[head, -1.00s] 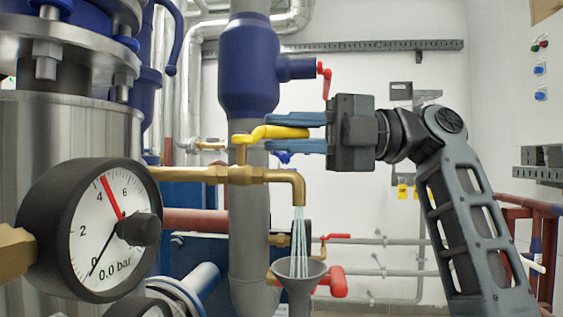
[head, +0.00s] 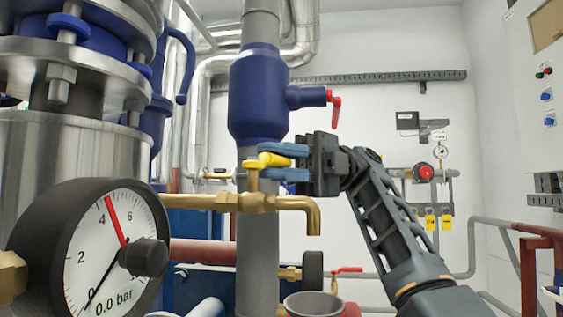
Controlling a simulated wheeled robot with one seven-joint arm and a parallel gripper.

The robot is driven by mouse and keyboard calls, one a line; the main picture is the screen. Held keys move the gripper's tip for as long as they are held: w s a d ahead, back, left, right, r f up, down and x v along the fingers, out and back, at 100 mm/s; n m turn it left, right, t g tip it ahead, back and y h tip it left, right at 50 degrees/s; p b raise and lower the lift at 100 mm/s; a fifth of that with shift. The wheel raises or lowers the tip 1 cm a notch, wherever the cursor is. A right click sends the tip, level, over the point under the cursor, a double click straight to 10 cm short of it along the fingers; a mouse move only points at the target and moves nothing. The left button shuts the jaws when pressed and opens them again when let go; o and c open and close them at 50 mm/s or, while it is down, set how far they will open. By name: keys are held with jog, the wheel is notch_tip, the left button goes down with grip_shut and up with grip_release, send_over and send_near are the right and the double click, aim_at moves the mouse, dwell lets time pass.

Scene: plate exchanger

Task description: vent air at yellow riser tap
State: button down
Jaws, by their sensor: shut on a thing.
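The yellow tap lever (head: 267,161) sits on top of a brass valve (head: 254,200) in a brass pipe. My gripper (head: 283,162) comes from the right with its blue fingers shut on the lever. The fingers hide part of the lever. The brass spout (head: 313,216) bends downward to the right of the valve. A grey funnel (head: 313,304) stands below it, cut off by the bottom edge. No water stream shows between spout and funnel.
A pressure gauge (head: 95,255) at the left has its black pointer near 0 and its red pointer a little above 4. A grey riser with a blue vessel (head: 258,95) stands behind the tap. A red lever (head: 335,118) is above my gripper.

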dwell(0.4)
jog(key=c, duration=1.1)
grip_release()
